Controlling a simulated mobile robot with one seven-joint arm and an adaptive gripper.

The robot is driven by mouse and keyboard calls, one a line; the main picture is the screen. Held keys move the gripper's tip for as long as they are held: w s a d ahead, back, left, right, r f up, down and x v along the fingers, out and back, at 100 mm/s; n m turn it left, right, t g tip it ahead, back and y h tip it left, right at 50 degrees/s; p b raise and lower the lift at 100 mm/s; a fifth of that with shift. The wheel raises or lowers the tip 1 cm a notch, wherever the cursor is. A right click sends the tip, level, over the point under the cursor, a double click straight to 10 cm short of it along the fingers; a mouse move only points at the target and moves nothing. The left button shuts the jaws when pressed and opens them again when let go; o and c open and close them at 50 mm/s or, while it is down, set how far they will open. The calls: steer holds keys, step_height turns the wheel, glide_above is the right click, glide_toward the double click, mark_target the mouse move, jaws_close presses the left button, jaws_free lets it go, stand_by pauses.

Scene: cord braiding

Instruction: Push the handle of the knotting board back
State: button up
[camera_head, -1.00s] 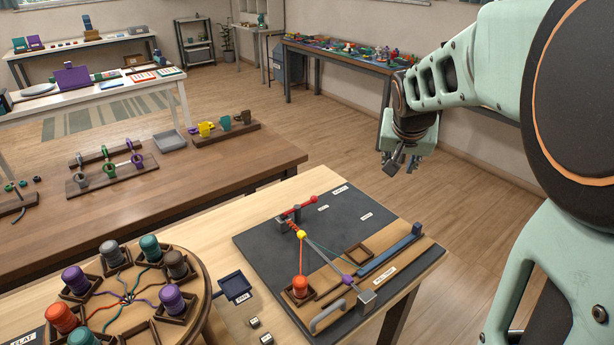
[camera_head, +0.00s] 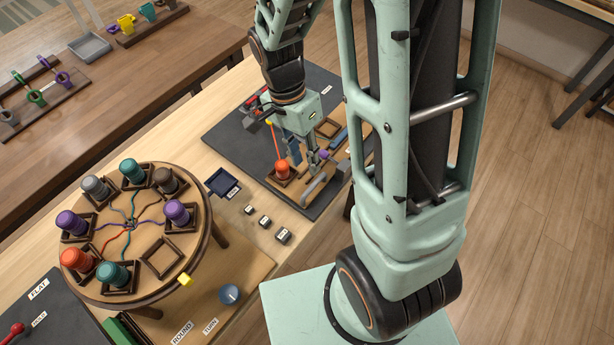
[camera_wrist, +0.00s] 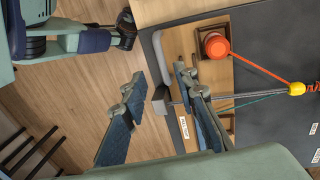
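The knotting board is a dark grey board (camera_head: 232,135) with a wooden panel. Its pale grey curved handle (camera_head: 314,189) is at the front edge, and a grey bar also shows in the wrist view (camera_wrist: 159,58). My gripper (camera_head: 307,161) is low over the front part of the board, just behind the handle in the head view. In the wrist view my gripper (camera_wrist: 160,76) is open, its two fingers apart with the grey bar showing between the tips. Whether it touches the handle I cannot tell. An orange spool (camera_head: 282,168) stands in a wooden holder beside the gripper.
An orange cord runs from the spool to a yellow bead (camera_wrist: 296,88). A purple bead (camera_head: 323,154) is close to my fingers. A round braiding stand (camera_head: 204,240) with several spools is at left. A small dark tray (camera_head: 222,184) and several small blocks lie between.

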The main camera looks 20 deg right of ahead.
mark_target(311, 186)
steer(key=f, duration=0.2)
steer(key=s+f, duration=0.1)
steer(key=f, duration=0.2)
steer(key=d+f, duration=0.1)
steer(key=f, duration=0.2)
steer(key=shift+s+f, duration=0.15)
steer(key=shift+c, duration=0.3)
jaws_close()
